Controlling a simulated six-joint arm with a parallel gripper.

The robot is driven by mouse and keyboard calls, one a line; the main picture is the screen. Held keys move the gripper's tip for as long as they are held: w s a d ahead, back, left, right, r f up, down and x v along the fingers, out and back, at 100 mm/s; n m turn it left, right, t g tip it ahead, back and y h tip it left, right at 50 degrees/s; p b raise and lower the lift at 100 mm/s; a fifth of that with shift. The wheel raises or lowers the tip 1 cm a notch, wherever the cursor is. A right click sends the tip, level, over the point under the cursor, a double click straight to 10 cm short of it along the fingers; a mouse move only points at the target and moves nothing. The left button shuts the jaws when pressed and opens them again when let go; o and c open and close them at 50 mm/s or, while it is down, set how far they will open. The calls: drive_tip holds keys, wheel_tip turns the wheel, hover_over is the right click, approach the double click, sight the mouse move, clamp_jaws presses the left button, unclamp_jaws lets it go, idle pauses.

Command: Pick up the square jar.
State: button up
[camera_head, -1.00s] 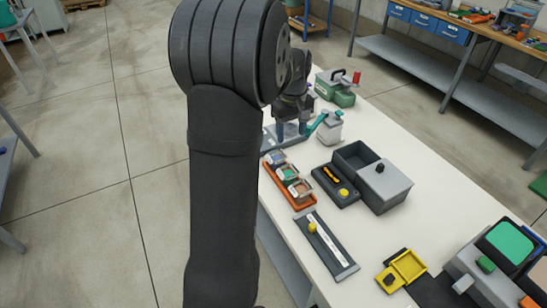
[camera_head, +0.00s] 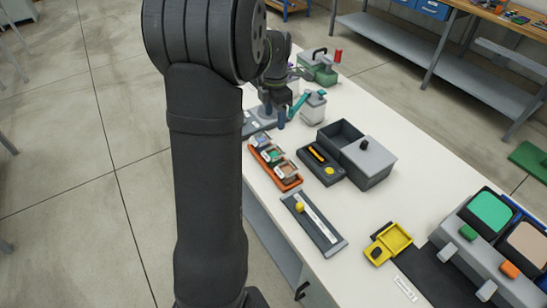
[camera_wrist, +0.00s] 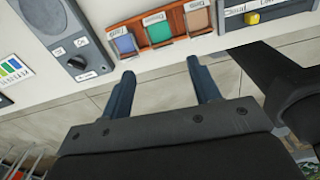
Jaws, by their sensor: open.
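Three small square containers sit in a row in an orange tray (camera_head: 291,186), with blue, green and brown faces. The brown one (camera_head: 286,170) is nearest the camera. In the wrist view they are the blue one (camera_wrist: 124,43), the green one (camera_wrist: 157,31) and the brown one, each with a label. A white squarish jar (camera_head: 314,108) stands beyond the tray, beside a teal part. I cannot tell which of these is the square jar. My gripper (camera_wrist: 160,70) is open and empty, its fingers apart below the tray in the wrist view. In the head view my gripper (camera_head: 275,114) is left of the white jar.
A grey device with a dark knob (camera_wrist: 76,63) lies beside the tray. An open grey bin (camera_head: 370,180), a dark panel with a yellow knob (camera_head: 321,164) and a slider plate (camera_head: 313,224) stand on the white table. A green case (camera_head: 321,70) stands at the far end.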

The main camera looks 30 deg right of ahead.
approach(274, 154)
drive_tip(key=shift+s+a+f+n, duration=0.15)
drive_tip(key=shift+s+a+f, duration=0.2)
drive_tip(key=shift+s+f, duration=0.2)
drive_tip(key=shift+s+a+f+n, duration=0.15)
drive_tip(key=shift+s+a+f, duration=0.2)
drive_tip(key=shift+s, duration=0.3)
drive_tip(key=shift+w+a+f, duration=0.1)
drive_tip(key=shift+f, duration=2.6)
drive_tip(key=c, duration=0.8)
